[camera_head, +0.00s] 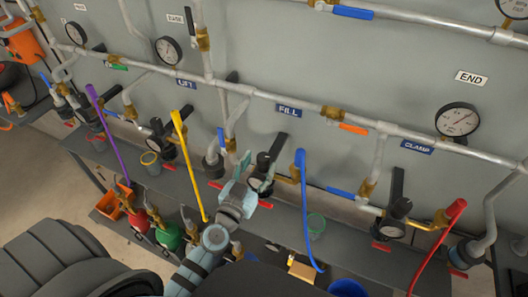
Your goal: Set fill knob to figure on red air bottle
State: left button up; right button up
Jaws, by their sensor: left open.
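The FILL sign (288,110) is on the grey wall panel. Below it, a black knob (263,161) sits on a regulator with a pale round face, which I take for the fill knob. My left gripper (241,172) is open, its teal fingers just left of this knob and partly over the regulator. I cannot tell whether they touch it. A red bottle (136,217) stands low at the left beside a green one. Any figure on it is too small to read. My right gripper is not in view.
A blue hose (302,205) hangs just right of the regulator, and a yellow hose (187,162) hangs to its left. A similar CLAMP regulator (393,222) is farther right.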

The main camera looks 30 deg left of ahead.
aim_at(261, 163)
pick_arm(q)
jog(key=w, duration=0.3)
jog(key=shift+w+a+f, duration=0.1)
jog(key=shift+w, duration=0.25)
jog(key=c, duration=1.2)
jog(key=shift+o, duration=0.2)
jog(key=shift+n+y+p, duration=0.4)
jog(key=shift+y, duration=0.2)
jog(key=shift+n+y, duration=0.3)
jog(key=shift+y, duration=0.2)
